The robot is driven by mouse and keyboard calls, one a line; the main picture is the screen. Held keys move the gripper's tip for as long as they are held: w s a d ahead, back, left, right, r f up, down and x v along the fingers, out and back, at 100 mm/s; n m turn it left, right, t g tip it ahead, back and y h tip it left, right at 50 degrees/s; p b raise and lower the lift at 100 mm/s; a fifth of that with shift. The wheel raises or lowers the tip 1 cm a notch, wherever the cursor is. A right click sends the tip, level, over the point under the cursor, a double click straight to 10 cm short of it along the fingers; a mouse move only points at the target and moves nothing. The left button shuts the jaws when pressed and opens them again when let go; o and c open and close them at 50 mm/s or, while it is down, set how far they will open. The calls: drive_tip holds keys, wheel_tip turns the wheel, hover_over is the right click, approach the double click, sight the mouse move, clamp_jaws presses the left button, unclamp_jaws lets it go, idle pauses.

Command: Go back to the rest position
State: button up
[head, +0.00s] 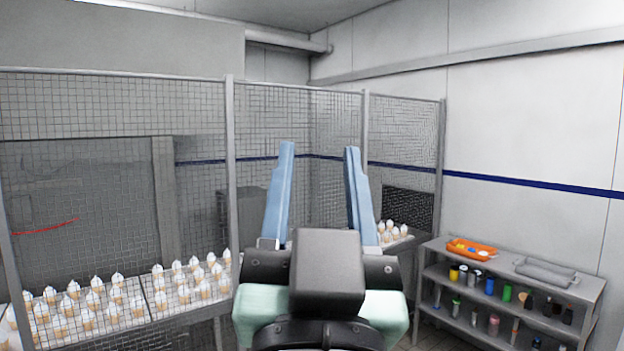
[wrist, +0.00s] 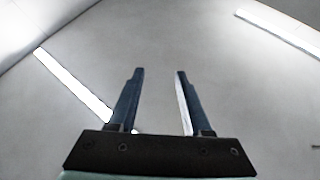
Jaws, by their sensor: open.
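My gripper (head: 318,150) is raised in the middle of the head view, its two blue fingers pointing up and spread apart. It is open, with nothing between the fingers. In the wrist view my gripper (wrist: 160,72) also shows open and empty, against a pale ceiling with light strips. My gripper touches nothing that I can see. The gripper body hides part of the mesh fence and the floor behind it.
A wire mesh fence (head: 232,180) stands at the left and behind. Several white-topped cones (head: 70,300) stand in rows on a table at the lower left. A grey shelf (head: 590,290) at the right holds an orange tray (head: 472,250) and several bottles.

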drive_tip(key=s+r+n+t, duration=0.1)
drive_tip(key=s+r+t, duration=0.1)
drive_tip(key=s+r, duration=0.2)
drive_tip(key=shift+s+a+r+t+y, duration=0.3)
drive_tip(key=shift+s+y, duration=0.1)
drive_tip(key=shift+s, duration=0.2)
wheel_tip(320, 180, down, 14)
drive_tip(key=b, duration=1.3)
drive_tip(key=shift+d+r, duration=0.2)
drive_tip(key=shift+a, duration=0.15)
